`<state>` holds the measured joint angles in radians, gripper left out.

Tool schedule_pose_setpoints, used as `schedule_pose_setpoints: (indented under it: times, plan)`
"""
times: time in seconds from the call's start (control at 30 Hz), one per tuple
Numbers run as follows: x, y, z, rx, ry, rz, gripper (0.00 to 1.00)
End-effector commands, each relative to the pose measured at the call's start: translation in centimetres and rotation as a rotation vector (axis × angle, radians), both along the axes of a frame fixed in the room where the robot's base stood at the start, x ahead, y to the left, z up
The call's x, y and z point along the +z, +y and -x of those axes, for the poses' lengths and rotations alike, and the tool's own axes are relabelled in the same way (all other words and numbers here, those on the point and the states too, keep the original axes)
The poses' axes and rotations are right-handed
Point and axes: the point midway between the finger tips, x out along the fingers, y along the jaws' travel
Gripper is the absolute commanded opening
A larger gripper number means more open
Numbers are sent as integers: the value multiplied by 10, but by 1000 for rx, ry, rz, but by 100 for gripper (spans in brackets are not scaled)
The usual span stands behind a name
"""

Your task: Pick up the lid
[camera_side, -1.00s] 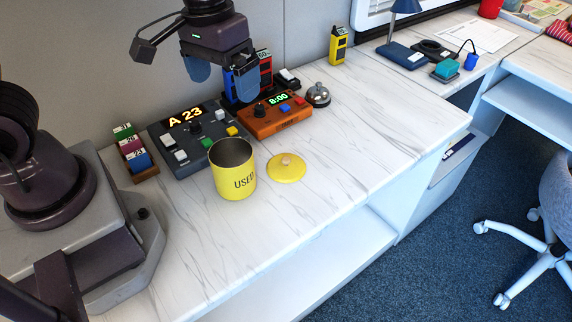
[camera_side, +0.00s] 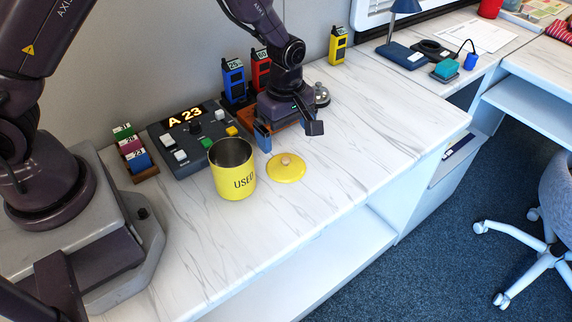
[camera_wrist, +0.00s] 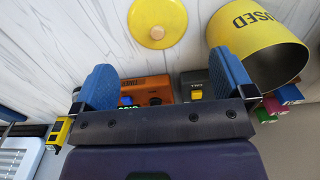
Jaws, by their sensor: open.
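The lid (camera_side: 286,169) is a flat yellow disc with a pale round knob, lying on the white marbled counter just right of a yellow can marked USED (camera_side: 234,170). The can stands upright and its top is open. My gripper (camera_side: 289,137) is open and empty, above the counter and behind the lid. In the wrist view the lid (camera_wrist: 166,18) lies beyond the blue fingertips, near the top edge, with its knob up. The can (camera_wrist: 262,38) is to its right in that view, close to the right finger.
An orange clock box (camera_wrist: 148,88) is partly hidden behind my gripper. Blue and red handsets (camera_side: 233,80) and a bell (camera_side: 321,95) stand near the wall. The counter right of the lid is clear.

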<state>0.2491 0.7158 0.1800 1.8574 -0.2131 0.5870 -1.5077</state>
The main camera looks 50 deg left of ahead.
Motion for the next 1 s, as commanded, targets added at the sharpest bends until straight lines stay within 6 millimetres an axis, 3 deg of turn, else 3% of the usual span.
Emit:
schedule_pose_setpoints:
  times: [0.1, 0.37, 0.67, 1.0]
  plan:
    - [-23, 1, 1, 0, 4, 0, 100]
    - [-44, 1, -1, -2, 0, 1, 100]
    - [-85, 7, -4, -2, 3, 0, 100]
    - [-92, 7, -5, -3, -1, 0, 98]
